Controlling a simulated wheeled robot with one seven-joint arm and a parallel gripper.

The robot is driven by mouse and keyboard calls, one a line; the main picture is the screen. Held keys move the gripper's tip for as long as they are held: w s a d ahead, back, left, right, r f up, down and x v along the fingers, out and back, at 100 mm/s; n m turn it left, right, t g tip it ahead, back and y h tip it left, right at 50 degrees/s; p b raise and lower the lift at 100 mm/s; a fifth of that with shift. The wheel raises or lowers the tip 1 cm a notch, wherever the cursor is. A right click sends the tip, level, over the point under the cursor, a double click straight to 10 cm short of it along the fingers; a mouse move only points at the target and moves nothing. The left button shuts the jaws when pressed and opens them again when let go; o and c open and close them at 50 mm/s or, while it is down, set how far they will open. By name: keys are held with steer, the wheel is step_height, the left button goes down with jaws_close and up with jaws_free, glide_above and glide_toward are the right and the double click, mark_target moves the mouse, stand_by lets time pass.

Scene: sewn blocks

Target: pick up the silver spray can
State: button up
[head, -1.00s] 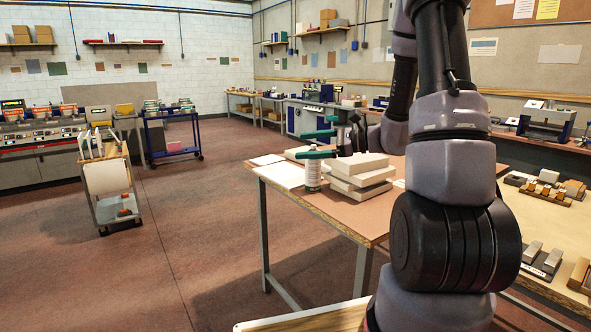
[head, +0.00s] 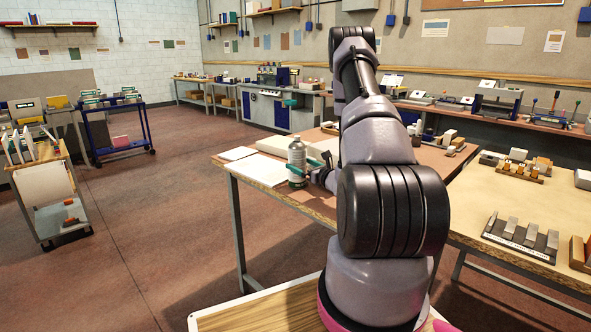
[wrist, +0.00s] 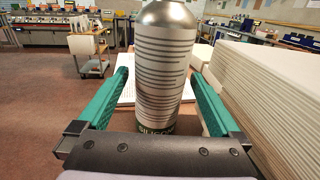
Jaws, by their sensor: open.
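The silver spray can (head: 297,152) stands upright near the front left edge of the brown-topped table (head: 310,205). In the wrist view the can (wrist: 163,65) fills the middle, with printed lines on its side; its top is cut off. My gripper (wrist: 160,95) is open, with one green finger on each side of the can. Visible gaps separate both fingers from the can. In the head view my gripper (head: 297,172) is at the can's lower part, partly hidden by the can and my arm.
White sheets (head: 255,168) lie left of the can. A stack of pale blocks (wrist: 265,90) stands close right of my gripper in the wrist view. A side table (head: 490,190) with small blocks is at right. The floor at left is open up to a white cart (head: 45,185).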

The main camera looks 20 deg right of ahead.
steer(key=shift+x, duration=3)
steer(key=shift+d+r, duration=0.1)
steer(key=shift+r, duration=0.05)
jaws_close()
